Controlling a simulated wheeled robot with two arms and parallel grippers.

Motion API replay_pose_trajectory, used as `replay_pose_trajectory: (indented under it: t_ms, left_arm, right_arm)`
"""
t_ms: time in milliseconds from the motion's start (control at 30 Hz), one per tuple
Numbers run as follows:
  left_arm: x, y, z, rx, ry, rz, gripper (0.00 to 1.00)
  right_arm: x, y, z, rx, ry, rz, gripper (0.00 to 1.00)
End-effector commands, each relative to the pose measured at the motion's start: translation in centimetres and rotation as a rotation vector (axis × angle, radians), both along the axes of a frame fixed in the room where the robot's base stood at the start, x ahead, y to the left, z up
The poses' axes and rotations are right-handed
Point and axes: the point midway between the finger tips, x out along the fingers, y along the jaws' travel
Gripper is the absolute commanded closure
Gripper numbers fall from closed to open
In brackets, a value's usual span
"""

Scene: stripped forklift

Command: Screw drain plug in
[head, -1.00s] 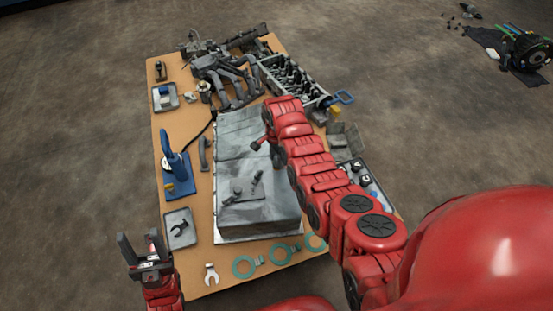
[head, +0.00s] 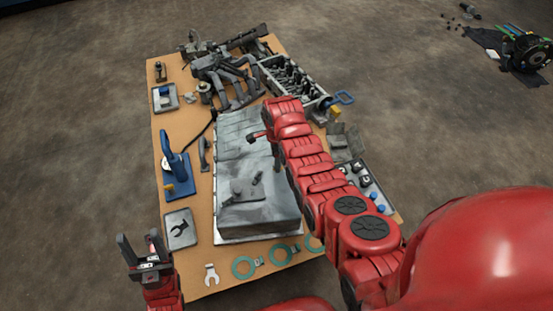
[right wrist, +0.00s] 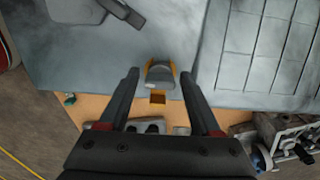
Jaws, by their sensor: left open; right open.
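A small grey rounded piece with orange-yellow edges (right wrist: 160,77), possibly the drain plug or its seat, shows in the right wrist view at the edge of a large grey metal body (right wrist: 110,52). My right gripper (right wrist: 160,74) is open, with one finger on each side of this piece. I cannot tell whether the fingers touch it. In the head view my right arm hides most of that gripper over the grey body (head: 260,207). My left gripper (head: 139,240) is open and empty, off the table's front left corner.
The wooden table (head: 205,258) holds a blue press-like tool (head: 173,163), a tray with a dark clamp-like tool (head: 180,228), a wrench (head: 211,273) and green rings (head: 243,267). Engine parts (head: 225,75) crowd the back. Floor at the left is clear.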

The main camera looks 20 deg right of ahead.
Motion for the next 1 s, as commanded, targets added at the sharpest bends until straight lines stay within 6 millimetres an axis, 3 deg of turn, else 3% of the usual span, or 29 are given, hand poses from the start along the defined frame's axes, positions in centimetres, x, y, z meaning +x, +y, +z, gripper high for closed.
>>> replay_pose_trajectory:
  t_ms: [500, 800, 1000]
  left_arm:
    - [0.0, 0.0, 3.6, 0.0, 0.0, 0.0, 0.5]
    - [0.0, 0.0, 3.7, 0.0, 0.0, 0.0, 0.5]
    - [0.0, 0.0, 3.7, 0.0, 0.0, 0.0, 0.5]
  right_arm:
    - [0.0, 0.0, 4.2, 0.0, 0.0, 0.001, 0.35]
    - [0.0, 0.0, 4.5, 0.0, 0.0, 0.001, 0.35]
    - [0.0, 0.0, 4.4, 0.0, 0.0, 0.001, 0.01]
